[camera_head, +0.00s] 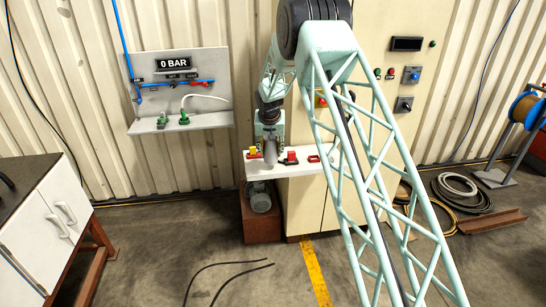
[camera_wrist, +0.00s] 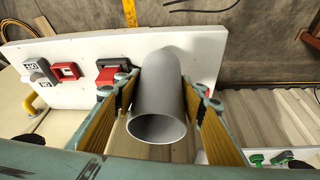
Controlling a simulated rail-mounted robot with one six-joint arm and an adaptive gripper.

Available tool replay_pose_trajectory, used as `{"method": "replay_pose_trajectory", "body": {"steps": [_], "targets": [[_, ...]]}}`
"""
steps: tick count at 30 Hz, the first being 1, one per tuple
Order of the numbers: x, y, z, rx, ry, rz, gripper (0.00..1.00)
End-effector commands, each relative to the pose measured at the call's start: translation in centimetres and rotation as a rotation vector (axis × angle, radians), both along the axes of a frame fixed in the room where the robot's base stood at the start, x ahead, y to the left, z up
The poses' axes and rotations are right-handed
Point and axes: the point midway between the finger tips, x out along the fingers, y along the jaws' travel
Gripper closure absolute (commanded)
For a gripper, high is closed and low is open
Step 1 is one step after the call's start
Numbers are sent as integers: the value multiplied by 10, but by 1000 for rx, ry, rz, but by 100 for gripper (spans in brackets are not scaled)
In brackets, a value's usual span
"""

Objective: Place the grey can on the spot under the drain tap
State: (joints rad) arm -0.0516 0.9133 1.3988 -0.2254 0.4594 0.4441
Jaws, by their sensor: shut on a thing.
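The grey can (camera_wrist: 158,95) is an open-mouthed cylinder between the yellow-padded fingers of my gripper (camera_wrist: 165,88), which is shut on it. In the head view the can (camera_head: 270,147) hangs below my gripper (camera_head: 269,133), in front of the white shelf (camera_head: 264,172). I cannot tell whether its base touches the shelf. A wall panel (camera_head: 215,70) at left carries blue pipes, a "0 BAR" display, a pale hose (camera_head: 208,97) and green fittings (camera_head: 184,119) on its ledge (camera_head: 205,122). I cannot make out which part is the drain tap or a marked spot.
Red switch-like blocks (camera_head: 290,158) sit right of the can on the shelf, and a yellow-and-red one (camera_head: 253,152) left of it. A motor (camera_head: 260,197) is below. A cream cabinet (camera_head: 305,200) stands behind. A dark-topped bench (camera_head: 22,185) is front left.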

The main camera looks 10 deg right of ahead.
Motion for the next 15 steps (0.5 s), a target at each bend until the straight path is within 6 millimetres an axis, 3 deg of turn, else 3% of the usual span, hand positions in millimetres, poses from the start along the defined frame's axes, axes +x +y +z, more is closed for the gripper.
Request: {"method": "replay_pose_trajectory", "body": {"steps": [15], "targets": [[5, -7, 0, 0, -1, 0, 74]]}}
